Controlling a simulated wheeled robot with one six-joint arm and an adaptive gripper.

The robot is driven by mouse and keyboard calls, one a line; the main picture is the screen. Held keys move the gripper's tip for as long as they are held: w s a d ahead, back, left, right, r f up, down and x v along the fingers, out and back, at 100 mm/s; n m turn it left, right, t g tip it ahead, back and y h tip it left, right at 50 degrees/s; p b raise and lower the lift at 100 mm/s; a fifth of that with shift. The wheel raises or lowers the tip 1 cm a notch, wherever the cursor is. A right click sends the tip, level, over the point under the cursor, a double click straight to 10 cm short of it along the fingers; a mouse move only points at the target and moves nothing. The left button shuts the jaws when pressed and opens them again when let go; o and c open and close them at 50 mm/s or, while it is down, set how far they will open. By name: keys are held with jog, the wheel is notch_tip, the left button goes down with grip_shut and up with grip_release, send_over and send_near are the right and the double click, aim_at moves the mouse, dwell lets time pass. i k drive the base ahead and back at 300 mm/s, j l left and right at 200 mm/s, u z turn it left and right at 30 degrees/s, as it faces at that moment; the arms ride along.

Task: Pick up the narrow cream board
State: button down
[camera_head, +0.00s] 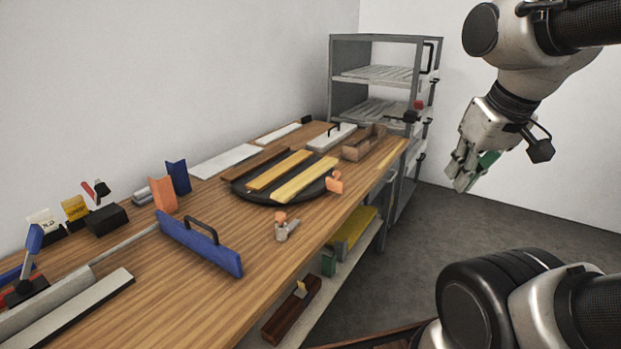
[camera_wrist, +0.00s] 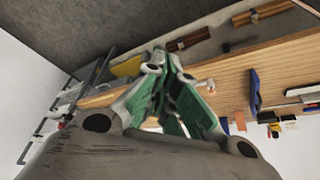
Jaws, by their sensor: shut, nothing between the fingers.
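The nearer one, a pale yellow-cream board (camera_head: 305,180), fits the name best; the other is a more golden board (camera_head: 279,170). My gripper (camera_head: 463,182) is at the right, in the air off the front side of the bench and well apart from the boards. Its green-padded fingers also show in the wrist view (camera_wrist: 166,62), drawn together with nothing held. I cannot make out the boards in the wrist view.
A grey shelf rack (camera_head: 343,92) stands at the far end. The floor (camera_head: 480,215) beside the bench is clear.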

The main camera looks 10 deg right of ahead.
aim_at(291, 189)
jog(key=i+l+u, duration=0.1)
jog(key=u, duration=0.3)
jog(key=l+u, duration=0.15)
jog(key=u, duration=0.25)
jog(key=i+l+u, duration=0.25)
jog(key=l, duration=0.35)
jog(key=l+u, duration=0.2)
jog(key=l, duration=0.4)
jog(key=i+l+u, duration=0.1)
jog(key=l+u, duration=0.15)
jog(key=l, duration=1.7)
jog(key=i, duration=0.05)
